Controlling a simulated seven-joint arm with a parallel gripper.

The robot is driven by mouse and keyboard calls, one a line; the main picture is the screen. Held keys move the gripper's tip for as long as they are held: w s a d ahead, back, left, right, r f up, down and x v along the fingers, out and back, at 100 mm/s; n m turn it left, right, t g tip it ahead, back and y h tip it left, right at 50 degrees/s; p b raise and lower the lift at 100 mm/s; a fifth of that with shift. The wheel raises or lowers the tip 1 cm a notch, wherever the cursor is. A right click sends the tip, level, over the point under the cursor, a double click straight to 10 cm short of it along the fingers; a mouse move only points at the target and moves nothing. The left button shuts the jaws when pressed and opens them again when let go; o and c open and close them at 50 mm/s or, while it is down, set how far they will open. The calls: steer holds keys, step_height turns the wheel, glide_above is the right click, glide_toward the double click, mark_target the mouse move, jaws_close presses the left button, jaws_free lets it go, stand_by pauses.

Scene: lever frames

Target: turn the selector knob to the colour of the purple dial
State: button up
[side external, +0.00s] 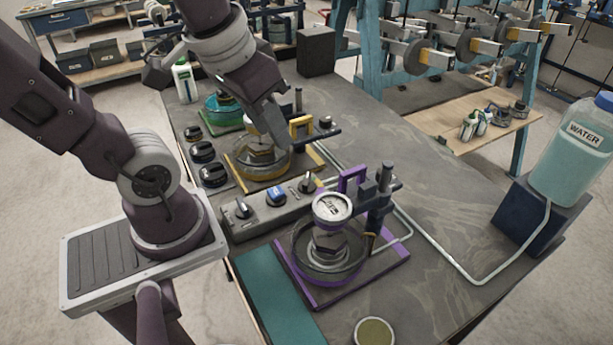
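The purple station (340,291) stands at the front middle, with a purple frame and handle. Its round dial (332,207) has a pale face with small dark markings, too small to read.
The yellow station (264,172) and a green station (222,112) stand farther back. Several black knobs (203,151) line the left edge. A water tank (575,150) stands at right, with a pipe along the table. The right of the table (430,190) is mostly clear.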

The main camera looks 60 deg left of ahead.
mark_target(307, 178)
steer(key=w+a+f+n+g, duration=0.1)
steer(key=w+f+n, duration=0.1)
steer(key=w+f, duration=0.1)
steer(key=w+a+f+n+g, duration=0.1)
steer(key=w+a+f+n, duration=0.1)
steer(key=w+f+n, duration=0.1)
steer(key=w+a+f+n+g+h, duration=0.1)
steer(key=w+f+n+g, duration=0.1)
steer(key=f, duration=0.2)
steer(key=shift+w+a+n, duration=0.3)
steer(key=shift+w+a, duration=0.05)
steer(key=shift+w, duration=0.05)
step_height(307, 178, down, 7)
jaws_close()
